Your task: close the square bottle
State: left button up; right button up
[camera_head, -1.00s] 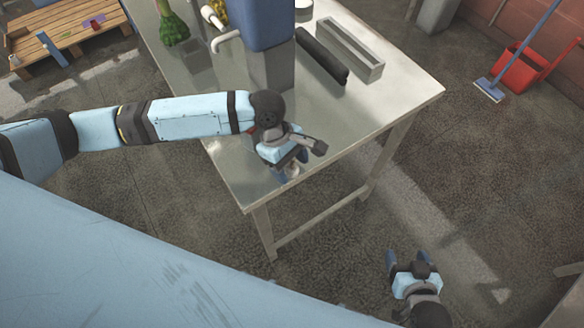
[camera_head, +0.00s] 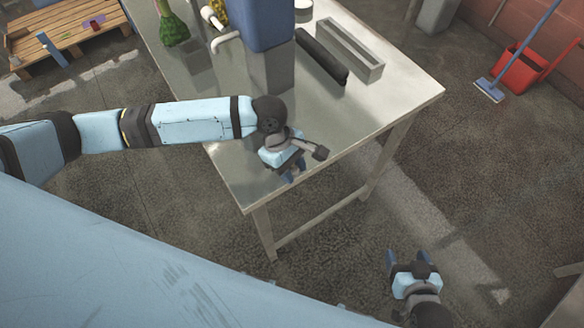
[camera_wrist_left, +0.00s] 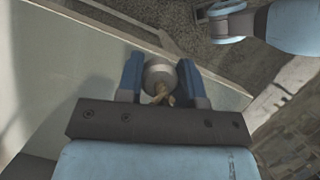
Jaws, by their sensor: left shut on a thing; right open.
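My left gripper (camera_head: 293,173) is over the near corner of the metal table (camera_head: 395,100). In the left wrist view its blue fingers (camera_wrist_left: 160,80) are shut on a round grey, cap-like piece (camera_wrist_left: 159,69). A small tan part (camera_wrist_left: 161,95) shows just below that piece. I cannot tell whether the held thing is the square bottle's cap or the bottle itself. No square bottle can be made out clearly in either view. My right gripper (camera_head: 409,257) is open and empty, away from the table at the lower right.
A tall blue and grey machine (camera_head: 262,25) stands on the table beyond my left gripper. A dark roll (camera_head: 321,57) and a long grey tray (camera_head: 343,48) lie to its right. A green object (camera_head: 172,25) is at the back left. The table's right part is clear.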

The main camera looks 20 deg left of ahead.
aim_at(292, 168)
pick_arm(q)
notch_tip(292, 168, up, 20)
dwell(0.5)
jog(key=shift+p, duration=0.3)
jog(key=w+a+f+m+g+y+p, duration=0.1)
jog(key=a+m, duration=0.2)
jog(key=m, duration=0.1)
jog(key=w+a+f+m+g+y+p, duration=0.1)
jog(key=w+a+f+m, duration=0.1)
jog(key=a+m, duration=0.2)
jog(key=w+a+f+m+y+p, duration=0.1)
jog(key=a+m, duration=0.3)
jog(key=shift+w+a+f+m+g+y, duration=0.25)
jog(key=shift+w+f+m+g+y, duration=0.05)
jog(key=shift+w+m+g+y, duration=0.1)
jog(key=shift+a+f+m, duration=0.1)
jog(key=shift+a+m, duration=0.2)
